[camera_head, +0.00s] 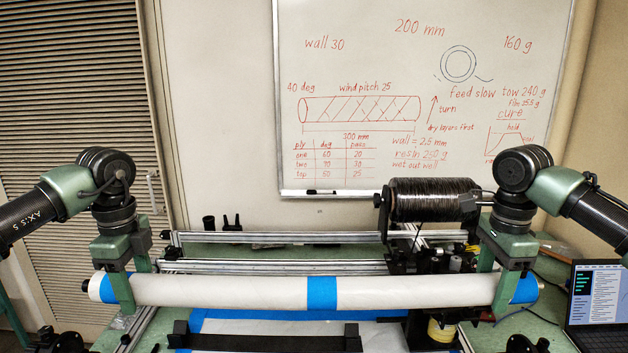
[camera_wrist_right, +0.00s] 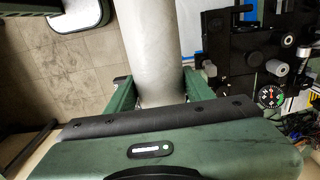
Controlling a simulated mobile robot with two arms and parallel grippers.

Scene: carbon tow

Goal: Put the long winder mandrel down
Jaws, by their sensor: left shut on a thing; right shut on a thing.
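The long winder mandrel (camera_head: 240,291) is a pale tube with blue bands at its middle and both ends. It is held level above the bench in the head view. My left gripper (camera_head: 121,293) is shut around its left end. My right gripper (camera_head: 511,292) is shut around its right end. In the right wrist view the mandrel (camera_wrist_right: 148,50) runs up between the fingers of my right gripper (camera_wrist_right: 150,92). Dark end pins stick out at both ends of the tube. The parts of the tube behind the fingers are hidden.
A black tow spool (camera_head: 435,200) stands on a dark carriage behind the mandrel. Metal rails (camera_head: 275,267) cross the green bench. A black bar (camera_head: 265,338) lies on a blue-edged pale sheet in front. A laptop (camera_head: 597,305) is at the right. A whiteboard (camera_head: 350,60) hangs behind.

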